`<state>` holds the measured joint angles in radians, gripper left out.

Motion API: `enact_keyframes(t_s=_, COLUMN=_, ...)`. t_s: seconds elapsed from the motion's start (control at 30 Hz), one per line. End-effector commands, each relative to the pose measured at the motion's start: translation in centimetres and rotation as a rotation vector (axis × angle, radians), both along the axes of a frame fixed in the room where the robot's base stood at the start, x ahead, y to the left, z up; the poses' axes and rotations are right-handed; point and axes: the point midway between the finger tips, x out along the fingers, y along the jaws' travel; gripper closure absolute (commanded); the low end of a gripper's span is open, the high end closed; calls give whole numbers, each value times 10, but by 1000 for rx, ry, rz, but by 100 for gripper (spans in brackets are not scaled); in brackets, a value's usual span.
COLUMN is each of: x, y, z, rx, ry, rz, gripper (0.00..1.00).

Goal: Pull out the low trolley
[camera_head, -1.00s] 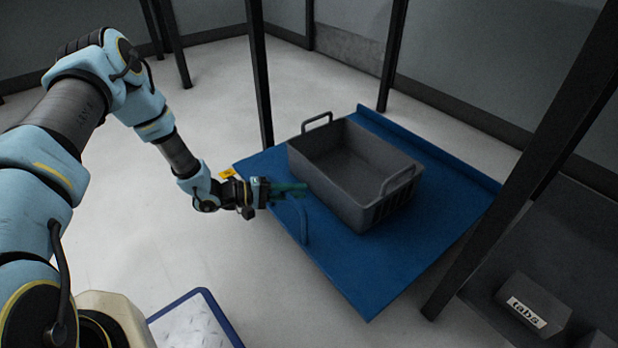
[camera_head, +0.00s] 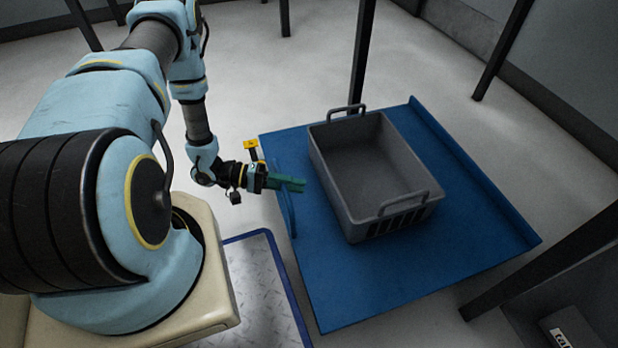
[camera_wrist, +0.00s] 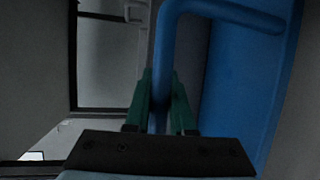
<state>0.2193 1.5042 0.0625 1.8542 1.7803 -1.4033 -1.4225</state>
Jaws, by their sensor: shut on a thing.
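The low trolley (camera_head: 330,285) is a flat blue platform near the floor, with a raised lip on its far right side. Its blue bar handle (camera_head: 288,205) stands at the left edge. My gripper (camera_head: 290,184) is at this handle, its green fingers pointing right. In the wrist view the green fingers (camera_wrist: 161,110) stand on both sides of the blue handle bar (camera_wrist: 167,55) and are shut on it. A grey open crate (camera_head: 355,222) with two end handles sits on the trolley; it looks empty.
Dark posts (camera_head: 362,55) stand behind the trolley and a dark beam (camera_head: 545,262) is at the right. A labelled box (camera_head: 572,330) is at the lower right. A blue-edged metal plate (camera_head: 255,280) lies left of the trolley. Pale floor (camera_head: 250,75) is clear at the back left.

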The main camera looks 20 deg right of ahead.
Motion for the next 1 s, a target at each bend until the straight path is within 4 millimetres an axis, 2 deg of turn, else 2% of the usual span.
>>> enact_keyframes(t_s=0.2, x=0, y=9, z=0, rx=0, ry=2, rz=-1, gripper=100)
enact_keyframes(t_s=0.53, x=0, y=10, z=0, rx=0, ry=0, rz=-1, gripper=100)
enact_keyframes(t_s=0.57, x=0, y=10, z=0, rx=0, ry=0, rz=-1, gripper=76)
enact_keyframes(t_s=0.8, x=0, y=9, z=0, rx=0, ry=0, rz=-1, gripper=49)
enact_keyframes(t_s=1.0, x=1, y=9, z=0, rx=0, ry=0, rz=0, gripper=48)
